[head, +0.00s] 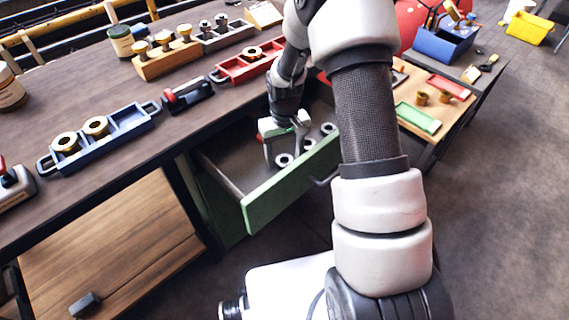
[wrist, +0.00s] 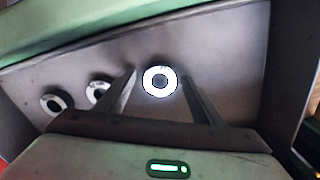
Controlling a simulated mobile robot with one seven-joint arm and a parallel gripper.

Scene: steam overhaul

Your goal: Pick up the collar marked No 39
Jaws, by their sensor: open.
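Three ring-shaped metal collars lie in the open green drawer; in the head view they are the left collar (head: 284,159), the middle collar (head: 309,145) and the right collar (head: 327,129). My gripper (head: 286,138) is inside the drawer beside them. In the wrist view my open gripper (wrist: 159,76) has a bright pale collar (wrist: 160,66) between its two fingers, with a gap on each side. No number is readable on any collar.
The drawer's green front (head: 290,184) and side walls surround the collars. The bench top (head: 110,75) above holds a blue tray (head: 118,134) with brass rings, a red tray (head: 246,66) and a wooden block (head: 167,60). A side table with a green tray (head: 417,118) stands to the right.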

